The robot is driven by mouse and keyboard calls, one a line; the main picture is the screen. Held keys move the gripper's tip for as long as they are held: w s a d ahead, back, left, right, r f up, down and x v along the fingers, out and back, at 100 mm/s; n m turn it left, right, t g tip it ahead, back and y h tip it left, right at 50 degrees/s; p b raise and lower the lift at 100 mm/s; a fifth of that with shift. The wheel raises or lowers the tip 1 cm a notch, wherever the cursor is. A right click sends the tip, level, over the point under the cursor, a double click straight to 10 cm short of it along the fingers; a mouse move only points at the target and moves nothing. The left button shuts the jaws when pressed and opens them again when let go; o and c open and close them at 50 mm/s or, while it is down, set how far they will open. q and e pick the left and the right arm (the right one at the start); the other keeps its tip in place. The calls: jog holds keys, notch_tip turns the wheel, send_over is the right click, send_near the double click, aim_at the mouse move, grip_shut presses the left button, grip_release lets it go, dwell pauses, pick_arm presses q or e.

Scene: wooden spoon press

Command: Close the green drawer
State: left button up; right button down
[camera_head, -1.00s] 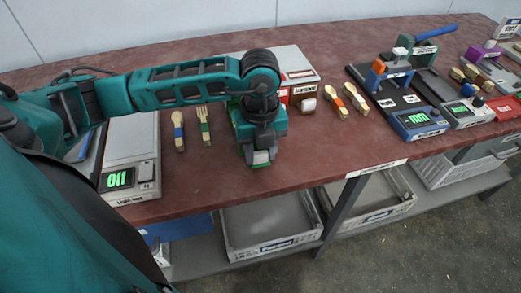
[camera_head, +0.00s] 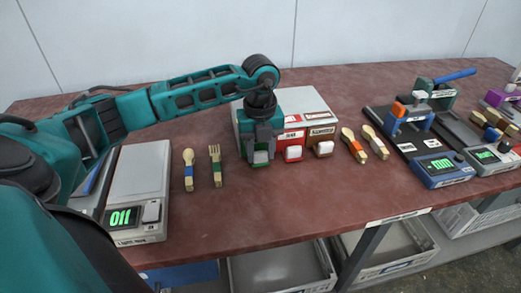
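A small drawer cabinet with a grey top (camera_head: 303,101) stands on the reddish table. Only a little green (camera_head: 258,164) shows low around the fingers, beside a pale block. How far the green drawer stands out, and the gap between the fingers, are hidden. My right gripper is out of view.
A wooden spoon (camera_head: 188,170) and fork (camera_head: 215,166) lie left of the cabinet, near a scale (camera_head: 138,190). The table front before the cabinet is clear.

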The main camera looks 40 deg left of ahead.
pick_arm(q)
jog(key=o, duration=0.5)
jog(key=shift+w+a, duration=0.15)
jog(key=shift+c, duration=0.2)
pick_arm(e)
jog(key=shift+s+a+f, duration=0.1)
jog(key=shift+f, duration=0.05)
pick_arm(q)
notch_tip(320, 180, up, 13)
jog(key=p, duration=0.1)
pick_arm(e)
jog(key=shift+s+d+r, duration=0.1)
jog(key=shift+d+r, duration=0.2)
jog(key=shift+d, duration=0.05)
